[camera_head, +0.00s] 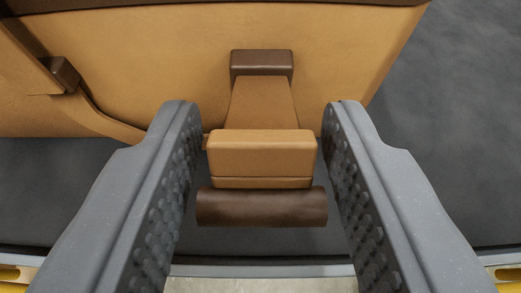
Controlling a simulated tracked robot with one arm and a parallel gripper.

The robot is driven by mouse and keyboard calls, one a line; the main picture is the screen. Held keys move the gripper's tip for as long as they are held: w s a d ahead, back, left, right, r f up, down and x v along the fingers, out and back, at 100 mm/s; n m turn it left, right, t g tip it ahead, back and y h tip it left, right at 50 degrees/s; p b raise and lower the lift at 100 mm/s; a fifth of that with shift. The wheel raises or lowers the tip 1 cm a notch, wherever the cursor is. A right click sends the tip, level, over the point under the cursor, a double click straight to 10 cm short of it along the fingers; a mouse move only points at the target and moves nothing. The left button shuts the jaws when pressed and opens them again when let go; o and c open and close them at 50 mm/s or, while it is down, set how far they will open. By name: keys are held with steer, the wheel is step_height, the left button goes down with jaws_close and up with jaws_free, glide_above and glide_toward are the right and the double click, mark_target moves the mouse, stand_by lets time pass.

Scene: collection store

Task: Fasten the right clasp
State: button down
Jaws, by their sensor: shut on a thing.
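A tan leather case (150,75) with dark brown trim fills the upper part of the view. The right clasp is on its front: a dark brown block (262,63) at the top, a tapered tan strap (264,103) below it, then a tan block (262,154) with a dark brown rounded bar (262,207) under it. My gripper (262,108) is shut on the clasp, with one grey ribbed finger at each side of the tan block. I cannot tell whether the clasp is latched.
Another dark brown block (62,72) with a curved tan strap sits on the case at the far left. A dark grey surface (455,120) lies clear at the right. A pale edge with yellow parts (508,275) runs along the bottom.

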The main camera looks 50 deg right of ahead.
mark_target(260, 109)
steer(key=shift+w+d+r+g+y+p, duration=0.1)
steer(key=shift+d+r+g+y+p, duration=0.25)
steer(key=shift+p, duration=1.45)
steer(key=shift+w+d+r+g+y+p, duration=0.1)
steer(key=shift+r+g+y+p, duration=0.4)
steer(key=shift+p, duration=1.3)
steer(key=p, duration=0.2)
steer(key=r+y+p, duration=0.1)
steer(key=p, duration=0.1)
steer(key=shift+w+d+g, duration=0.2)
steer(key=shift+w+g, duration=0.05)
steer(key=p, duration=0.2)
steer(key=g+y+p, duration=0.1)
steer(key=p, duration=0.1)
steer(key=shift+w+d+r+y+p, duration=0.15)
steer(key=shift+w+d+y+p, duration=0.1)
steer(key=shift+d+p, duration=0.15)
steer(key=shift+w+d+r+g+y+p, duration=0.15)
steer(key=shift+w+d+g+y+p, duration=0.2)
steer(key=shift+p, duration=0.25)
steer(key=shift+w+d+g+y, duration=0.1)
steer(key=shift+d+g+y, duration=0.25)
steer(key=shift+y, duration=0.3)
steer(key=shift+w+d+y, duration=0.1)
steer(key=shift+d+y, duration=0.05)
steer(key=shift+y, duration=0.15)
steer(key=shift+w+g+y, duration=0.1)
steer(key=shift+g+y, duration=0.2)
steer(key=shift+g, duration=0.1)
